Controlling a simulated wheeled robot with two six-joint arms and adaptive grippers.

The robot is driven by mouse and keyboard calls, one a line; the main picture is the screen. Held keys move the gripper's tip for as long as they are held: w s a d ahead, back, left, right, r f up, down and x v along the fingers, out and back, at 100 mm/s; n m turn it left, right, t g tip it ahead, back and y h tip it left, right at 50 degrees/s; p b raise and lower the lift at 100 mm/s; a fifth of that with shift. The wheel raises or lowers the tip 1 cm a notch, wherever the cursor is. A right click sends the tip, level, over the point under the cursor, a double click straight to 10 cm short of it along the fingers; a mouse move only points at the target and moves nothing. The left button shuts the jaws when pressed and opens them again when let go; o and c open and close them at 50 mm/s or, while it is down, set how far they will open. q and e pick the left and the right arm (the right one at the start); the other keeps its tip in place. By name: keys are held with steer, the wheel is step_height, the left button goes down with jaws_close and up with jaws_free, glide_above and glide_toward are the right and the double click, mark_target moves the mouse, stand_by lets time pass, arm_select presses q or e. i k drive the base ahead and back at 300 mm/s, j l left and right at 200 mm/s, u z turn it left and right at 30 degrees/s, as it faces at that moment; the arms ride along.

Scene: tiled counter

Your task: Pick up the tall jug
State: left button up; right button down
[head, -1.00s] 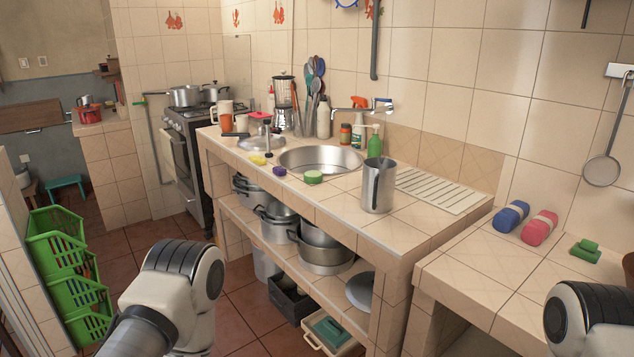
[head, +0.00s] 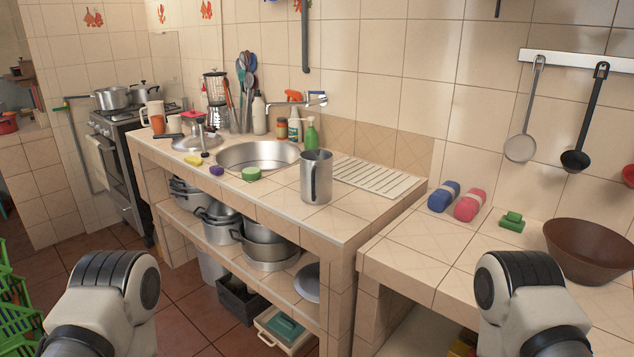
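The tall jug (head: 316,178) is a grey metal cylinder with a handle on its near side. It stands upright on the tiled counter (head: 352,216), near the front edge and to the right of the sink. Nothing touches it. My two arms show only as white and black links at the bottom left and bottom right, well short of the jug. Neither gripper is in the picture.
The sink (head: 258,157) lies left of the jug, with a green sponge (head: 251,174) at its front rim. A green bottle (head: 311,135) stands behind the jug. The ribbed drainboard (head: 378,178) is behind right. A lower counter (head: 415,252) at right holds a brown bowl (head: 590,250).

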mark_target(316, 164)
steer(key=i+j+z, duration=0.15)
steer(key=i+j, duration=0.65)
steer(key=i, duration=0.15)
